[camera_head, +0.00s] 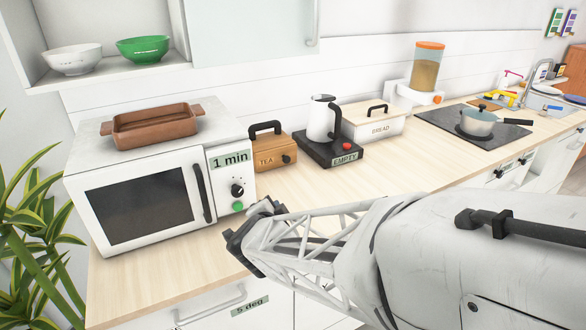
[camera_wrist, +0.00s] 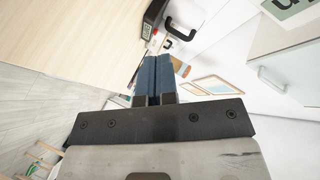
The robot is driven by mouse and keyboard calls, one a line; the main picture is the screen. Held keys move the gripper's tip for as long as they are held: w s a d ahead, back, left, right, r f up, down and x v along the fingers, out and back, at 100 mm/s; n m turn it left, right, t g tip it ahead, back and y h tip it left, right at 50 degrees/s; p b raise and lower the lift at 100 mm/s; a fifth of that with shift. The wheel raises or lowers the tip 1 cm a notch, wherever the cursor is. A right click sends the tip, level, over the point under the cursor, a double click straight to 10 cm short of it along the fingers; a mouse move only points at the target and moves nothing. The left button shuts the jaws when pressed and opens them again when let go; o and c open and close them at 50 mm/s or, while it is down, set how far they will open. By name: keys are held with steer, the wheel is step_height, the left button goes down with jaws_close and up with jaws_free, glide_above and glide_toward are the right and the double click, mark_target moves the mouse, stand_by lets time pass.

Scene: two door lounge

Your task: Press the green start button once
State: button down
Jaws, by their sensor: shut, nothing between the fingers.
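The green start button (camera_head: 238,206) is on the control panel at the right of the white microwave's (camera_head: 135,202) front, below a black dial (camera_head: 237,189). A label reading "1 min" (camera_head: 230,159) is above the dial. My gripper (camera_head: 240,238) is in front of the counter edge, a little below and to the right of the button in the head view. I cannot tell how far it is from the panel. In the wrist view its blue-grey fingers (camera_wrist: 156,72) are together with nothing between them. The button is not recognisable in the wrist view.
A brown dish (camera_head: 154,127) is on top of the microwave. To its right stand a tea box (camera_head: 275,152), a kettle (camera_head: 322,120) on a base labelled "EMPTY", and a bread box (camera_head: 372,124). A drawer handle (camera_head: 212,306) is below the counter. Bare counter (camera_head: 292,190) lies right of the microwave.

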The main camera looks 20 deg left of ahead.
mark_target(238, 207)
steer(key=s+a+f, duration=0.1)
steer(key=f, duration=0.1)
steer(key=s+a+f+m+h, duration=0.2)
steer(key=f, duration=0.1)
steer(key=shift+s+a+f+t, duration=0.2)
steer(key=shift+f+t, duration=0.1)
steer(key=shift+t, duration=0.1)
steer(key=shift+s+a+f+h, duration=0.2)
steer(key=shift+s+f+h, duration=0.15)
steer(key=shift+f, duration=0.2)
steer(key=shift+w+a, duration=3.05)
steer(key=shift+a, duration=0.05)
steer(key=shift+w+a, duration=0.1)
steer(key=shift+w+a, duration=0.2)
steer(key=shift+w+a, duration=0.35)
stand_by(1.4)
steer(key=shift+s+d, duration=0.1)
stand_by(0.3)
steer(key=shift+s+d, duration=0.55)
